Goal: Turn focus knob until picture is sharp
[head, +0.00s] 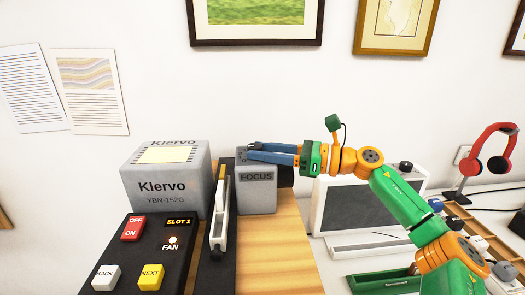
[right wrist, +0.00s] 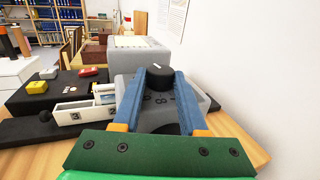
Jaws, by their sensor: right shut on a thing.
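The grey box marked FOCUS (head: 257,196) stands upright on the wooden table, right of the slide holder. In the right wrist view, the black focus knob (right wrist: 146,78) sits on the sloping top of the grey focus box (right wrist: 207,101), with numbers around its dial. My right gripper (head: 252,150) reaches in from the right over the box. Its blue fingers (right wrist: 158,76) are closed on either side of the knob, gripping it. The grey Klervo projector (head: 165,186) stands to the left. No projected picture can be made out, so its sharpness cannot be judged. My left gripper is not in view.
A black control panel (head: 134,255) with red, white and yellow buttons lies front left. A white slide strip (head: 219,215) stands between projector and focus box. A grey screen device (head: 358,207) and red headphones (head: 491,152) are to the right. Framed prints (head: 257,15) hang above.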

